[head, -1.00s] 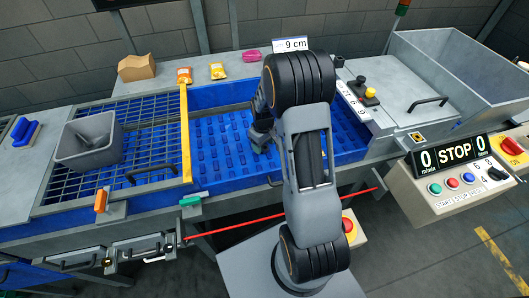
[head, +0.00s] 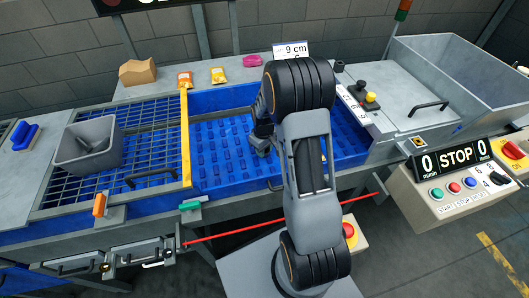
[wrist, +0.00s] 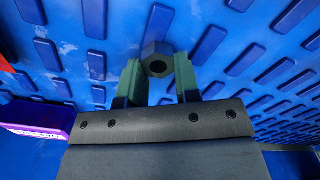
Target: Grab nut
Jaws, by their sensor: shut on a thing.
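A small grey hexagonal nut (wrist: 157,48) with a dark round hole shows in the wrist view, between the two green fingertips of my gripper (wrist: 158,72). The fingers are shut on its sides. Blue ribbed belt surface lies behind it. In the head view my gripper (head: 262,145) is low over the blue belt (head: 222,150), partly hidden by my arm. The nut cannot be made out in the head view.
A purple package (wrist: 38,116) lies at the left in the wrist view. A grey bin (head: 72,160) stands on the blue grid at the left. A yellow bar (head: 185,135) borders the belt. Yellow packets (head: 218,75) and a pink item (head: 253,61) lie on the back ledge.

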